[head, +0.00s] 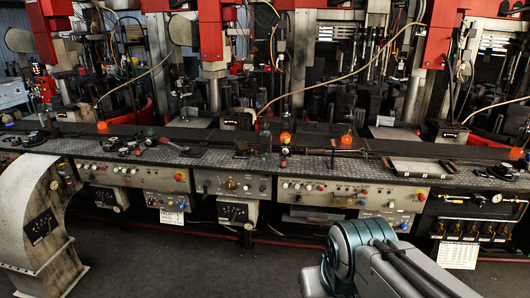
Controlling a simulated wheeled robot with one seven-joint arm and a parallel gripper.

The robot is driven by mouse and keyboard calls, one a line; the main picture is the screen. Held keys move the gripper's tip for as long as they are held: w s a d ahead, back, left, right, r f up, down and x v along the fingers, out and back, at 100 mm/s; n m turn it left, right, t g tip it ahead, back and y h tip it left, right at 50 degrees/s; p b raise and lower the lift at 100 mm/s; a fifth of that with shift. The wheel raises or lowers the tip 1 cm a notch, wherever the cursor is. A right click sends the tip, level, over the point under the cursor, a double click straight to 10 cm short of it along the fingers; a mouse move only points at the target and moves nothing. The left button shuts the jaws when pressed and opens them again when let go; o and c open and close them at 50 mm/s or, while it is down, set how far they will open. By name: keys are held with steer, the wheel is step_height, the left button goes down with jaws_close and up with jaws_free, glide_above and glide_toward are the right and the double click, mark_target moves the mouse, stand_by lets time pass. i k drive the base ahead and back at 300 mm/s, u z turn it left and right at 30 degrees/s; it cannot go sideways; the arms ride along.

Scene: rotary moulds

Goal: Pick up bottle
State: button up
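What looks like a clear glass bottle (265,143) stands upright on the long dark bench (225,160), near the middle of the head view. It is small and see-through against the dark machinery, so its outline is faint. A round orange thing (285,138) shows just right of it. My gripper is out of view. Only a teal and grey part of my arm shows at the bottom right, well in front of the bench and apart from the bottle.
Tools (176,147) lie on the bench left of the bottle, and a shallow tray (405,167) lies to its right. Control panels (340,194) line the bench front. Red and grey machines (212,40) stand behind. A pale curved housing (32,225) stands at left. Dark floor (190,265) in front is clear.

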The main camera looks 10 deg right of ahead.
mark_target(265, 137)
steer(key=u, duration=0.6)
steer(key=i, duration=2.8)
steer(key=z, duration=0.95)
steer(key=i, duration=0.45)
steer(key=z, duration=0.2)
